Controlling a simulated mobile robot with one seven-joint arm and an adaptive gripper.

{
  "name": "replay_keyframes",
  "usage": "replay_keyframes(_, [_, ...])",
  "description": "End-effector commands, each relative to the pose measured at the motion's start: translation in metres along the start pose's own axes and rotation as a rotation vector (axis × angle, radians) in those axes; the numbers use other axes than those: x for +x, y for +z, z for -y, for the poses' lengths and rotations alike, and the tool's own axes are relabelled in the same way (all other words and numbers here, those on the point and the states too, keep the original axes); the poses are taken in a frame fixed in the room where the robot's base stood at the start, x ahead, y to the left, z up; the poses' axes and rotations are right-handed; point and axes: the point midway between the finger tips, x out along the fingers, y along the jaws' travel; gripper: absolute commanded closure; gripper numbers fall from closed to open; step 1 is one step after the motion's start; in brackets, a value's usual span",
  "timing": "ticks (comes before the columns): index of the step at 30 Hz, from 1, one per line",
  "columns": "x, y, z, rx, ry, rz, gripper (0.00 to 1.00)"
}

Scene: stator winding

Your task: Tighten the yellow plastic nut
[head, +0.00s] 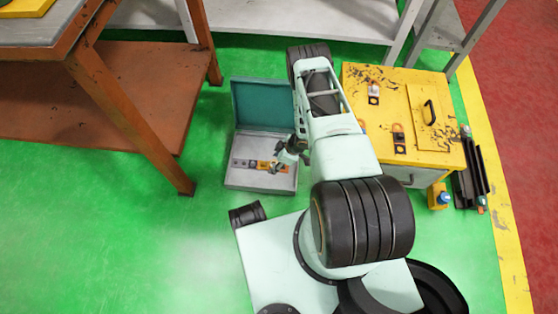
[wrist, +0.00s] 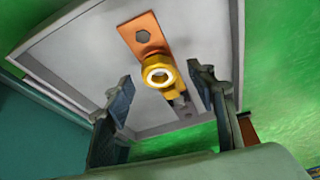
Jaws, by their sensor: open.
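The yellow nut (wrist: 158,74) shows in the wrist view as a ring with a bright centre. It lies over an orange strip (wrist: 142,34) that has a dark hole at its far end. My gripper (wrist: 160,80) is open, with one finger to the left of the nut and one to the right, and nothing gripped. In the head view my gripper (head: 283,163) is over the open grey case (head: 236,178), partly hiding its contents. I cannot tell how far the fingertips are above the nut, or how tight it is.
The case's teal lid (head: 262,101) stands up at the back. A yellow-topped cabinet (head: 365,92) with small parts on it is at right. A rusty-legged table (head: 135,110) is at left. Green floor (head: 165,235) is clear in front of the case.

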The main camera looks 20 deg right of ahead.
Motion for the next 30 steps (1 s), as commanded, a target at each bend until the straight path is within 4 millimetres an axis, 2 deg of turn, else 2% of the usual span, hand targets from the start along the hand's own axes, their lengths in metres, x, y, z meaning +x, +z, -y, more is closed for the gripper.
replay_keyframes(3, [0.0058,0.0001,-0.0001,0.001,0.000,0.000,0.49])
replay_keyframes(11, [0.0059,-0.0003,-0.0002,0.001,0.000,0.000,0.49])
replay_keyframes(23, [0.0057,-0.0002,-0.0002,0.000,0.000,0.000,0.92])
replay_keyframes(24, [0.0057,-0.0002,-0.0002,0.000,0.000,0.000,0.68])
replay_keyframes(29, [0.0057,-0.0002,-0.0002,0.000,0.000,0.000,0.50])
replay_keyframes(30, [0.0057,-0.0002,-0.0002,0.000,0.000,0.000,0.49])
